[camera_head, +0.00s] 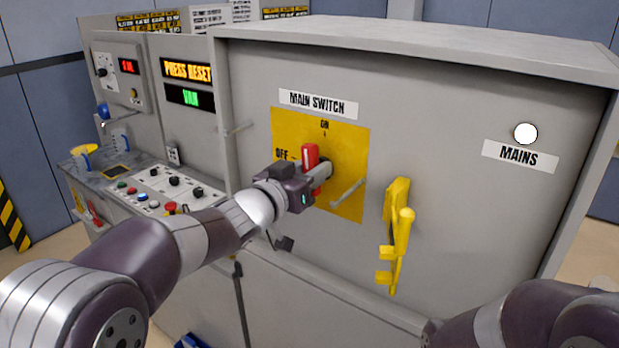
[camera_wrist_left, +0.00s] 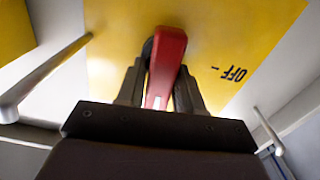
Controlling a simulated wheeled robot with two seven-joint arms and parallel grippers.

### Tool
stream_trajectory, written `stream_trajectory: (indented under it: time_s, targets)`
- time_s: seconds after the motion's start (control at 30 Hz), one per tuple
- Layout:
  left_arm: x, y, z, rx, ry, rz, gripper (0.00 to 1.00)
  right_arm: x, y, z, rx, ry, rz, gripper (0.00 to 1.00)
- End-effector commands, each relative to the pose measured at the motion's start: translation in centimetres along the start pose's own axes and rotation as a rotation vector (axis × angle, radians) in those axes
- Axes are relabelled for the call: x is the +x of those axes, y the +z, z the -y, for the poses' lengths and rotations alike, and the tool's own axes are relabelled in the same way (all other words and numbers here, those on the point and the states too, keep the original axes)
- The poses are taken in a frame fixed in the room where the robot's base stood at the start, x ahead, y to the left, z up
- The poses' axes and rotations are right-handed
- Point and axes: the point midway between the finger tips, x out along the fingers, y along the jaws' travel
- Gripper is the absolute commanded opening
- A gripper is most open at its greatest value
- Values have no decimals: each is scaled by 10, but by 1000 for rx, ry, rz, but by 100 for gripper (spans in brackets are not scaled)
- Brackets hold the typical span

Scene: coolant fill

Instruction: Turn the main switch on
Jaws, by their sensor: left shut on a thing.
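The main switch has a red handle (camera_head: 310,154) on a yellow plate (camera_head: 350,150) under a "MAIN SWITCH" label (camera_head: 318,103). The plate has "ON" at the top and "OFF" at the left. The handle looks roughly upright, its top a little below and left of the "ON" mark. My left gripper (camera_head: 318,176) is shut on the handle and partly hides it. In the left wrist view the red handle (camera_wrist_left: 166,62) lies between the two fingers (camera_wrist_left: 160,88), with "OFF" to its right. My right gripper is out of view.
A white round lamp (camera_head: 525,133) sits above the "MAINS" label (camera_head: 520,156). A yellow lever (camera_head: 396,235) hangs right of the switch. A grey bar (camera_head: 348,192) sticks out by the plate's lower right. A button console (camera_head: 150,192) is at the left. My right arm shows at bottom right.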

Motion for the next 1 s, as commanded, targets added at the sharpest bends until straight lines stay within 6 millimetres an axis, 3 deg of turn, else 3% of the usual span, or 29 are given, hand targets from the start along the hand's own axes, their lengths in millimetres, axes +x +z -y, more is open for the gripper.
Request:
stream_trajectory:
  time_s: [0.8, 0.83, 0.87, 1.0]
  targets:
    - [0, 6, -1, 103, -1, 11, 6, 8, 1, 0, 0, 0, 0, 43]
    - [0, 5, -1, 103, -1, 11, 46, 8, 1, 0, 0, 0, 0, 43]
    - [0, 5, -1, 103, -1, 11, 53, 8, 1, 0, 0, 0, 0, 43]
    - [0, 4, -1, 104, -1, 7, 53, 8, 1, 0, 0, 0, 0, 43]
